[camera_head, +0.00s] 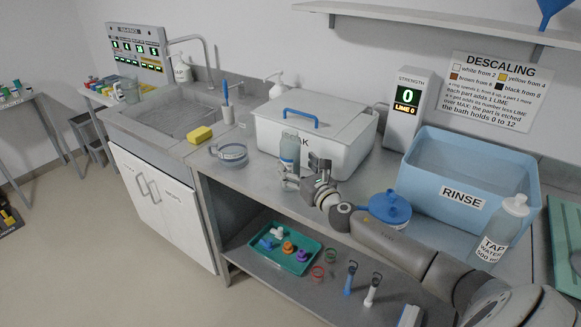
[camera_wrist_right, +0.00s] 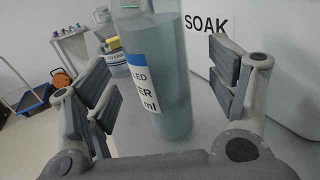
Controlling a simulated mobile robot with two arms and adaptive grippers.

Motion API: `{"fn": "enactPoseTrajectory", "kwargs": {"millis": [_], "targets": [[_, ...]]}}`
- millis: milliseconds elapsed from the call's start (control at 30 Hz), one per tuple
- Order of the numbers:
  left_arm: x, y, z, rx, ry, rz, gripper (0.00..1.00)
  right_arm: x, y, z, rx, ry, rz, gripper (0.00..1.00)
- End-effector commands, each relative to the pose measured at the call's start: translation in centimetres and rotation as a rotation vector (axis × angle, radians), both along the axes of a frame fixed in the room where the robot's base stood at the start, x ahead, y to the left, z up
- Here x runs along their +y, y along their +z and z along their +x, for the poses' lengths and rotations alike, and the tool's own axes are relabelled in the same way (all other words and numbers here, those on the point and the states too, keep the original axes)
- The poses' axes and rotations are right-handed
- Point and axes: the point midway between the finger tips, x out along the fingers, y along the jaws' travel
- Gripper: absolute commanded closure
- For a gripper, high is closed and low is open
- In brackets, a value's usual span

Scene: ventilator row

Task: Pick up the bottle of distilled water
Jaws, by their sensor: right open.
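The bottle of distilled water (camera_head: 289,150) stands upright on the steel counter, in front of the white SOAK box. In the right wrist view the bottle (camera_wrist_right: 160,75) is clear with bluish liquid. Its white and blue label is partly legible, ending in "LED", "ER" and "ml"; its top is cut off. My right gripper (camera_head: 303,171) is open at the bottle. In the wrist view its fingers stand on both sides of the bottle, with visible gaps. My left gripper is in neither view.
The SOAK box (camera_head: 341,139) with a blue handle is close behind. A tap water bottle (camera_head: 496,232) stands by the blue RINSE tub (camera_head: 465,165) at right. A blue lid (camera_head: 389,208) is near my right arm. A glass dish (camera_head: 230,156) and yellow sponge (camera_head: 200,134) are left.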

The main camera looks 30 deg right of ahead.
Motion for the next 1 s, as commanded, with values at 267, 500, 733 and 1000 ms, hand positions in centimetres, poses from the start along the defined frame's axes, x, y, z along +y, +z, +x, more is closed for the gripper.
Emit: {"fn": "enactPoseTrajectory", "kwargs": {"millis": [267, 500, 733, 1000], "targets": [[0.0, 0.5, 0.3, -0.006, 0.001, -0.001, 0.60, -0.2, 0.3, 3.3, -0.001, -0.001, 0.001, 0.21], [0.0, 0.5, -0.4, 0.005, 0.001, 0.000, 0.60, -0.2, 0.3, 4.1, 0.000, 0.000, 0.001, 0.21], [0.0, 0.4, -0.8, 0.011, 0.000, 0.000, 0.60, -0.2, 0.3, 4.0, 0.000, 0.000, 0.000, 0.33], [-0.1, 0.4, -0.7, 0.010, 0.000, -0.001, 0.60, -0.3, 0.3, 4.0, -0.001, 0.000, 0.000, 0.67]]}}
